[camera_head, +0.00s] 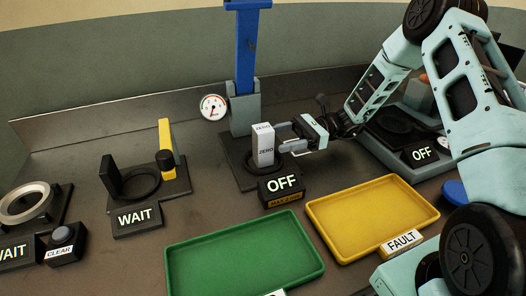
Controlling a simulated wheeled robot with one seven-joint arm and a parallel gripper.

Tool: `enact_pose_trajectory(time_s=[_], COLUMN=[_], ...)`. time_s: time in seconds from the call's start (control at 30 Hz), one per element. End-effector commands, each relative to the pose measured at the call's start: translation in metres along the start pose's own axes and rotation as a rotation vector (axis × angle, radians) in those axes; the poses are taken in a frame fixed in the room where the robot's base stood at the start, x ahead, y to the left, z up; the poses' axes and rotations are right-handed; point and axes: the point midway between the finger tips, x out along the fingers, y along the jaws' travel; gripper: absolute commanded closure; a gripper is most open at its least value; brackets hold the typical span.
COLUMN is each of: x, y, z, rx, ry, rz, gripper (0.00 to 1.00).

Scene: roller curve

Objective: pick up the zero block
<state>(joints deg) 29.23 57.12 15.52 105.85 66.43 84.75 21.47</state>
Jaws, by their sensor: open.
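The jaws are open. Whether a finger touches the block or lies behind it, I cannot tell.
A blue column (246,50) with a round gauge (214,107) rises behind the block. An "OFF" sign box (284,186) stands in front. A green tray (245,258) and a yellow tray (372,212) lie nearer. A "WAIT" station (137,217) stands left.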

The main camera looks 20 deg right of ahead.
Motion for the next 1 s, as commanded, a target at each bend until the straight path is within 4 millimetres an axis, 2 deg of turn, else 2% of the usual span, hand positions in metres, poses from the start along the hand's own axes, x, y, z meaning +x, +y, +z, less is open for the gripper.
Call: enact_pose_trajectory(time_s=[0.5, 0.63, 0.83, 0.87, 1.0], x=[0.064, 0.072, 0.072, 0.072, 0.072], y=[-0.002, -0.002, -0.002, -0.002, -0.002], z=[0.005, 0.004, 0.003, 0.003, 0.003], rx=[0.001, 0.001, 0.0, 0.0, 0.0], ry=[-0.001, 0.001, 0.0, 0.0, 0.0], rz=[0.004, 0.003, 0.001, 0.002, 0.002], gripper=[0.34, 0.34, 0.34, 0.39, 0.78])
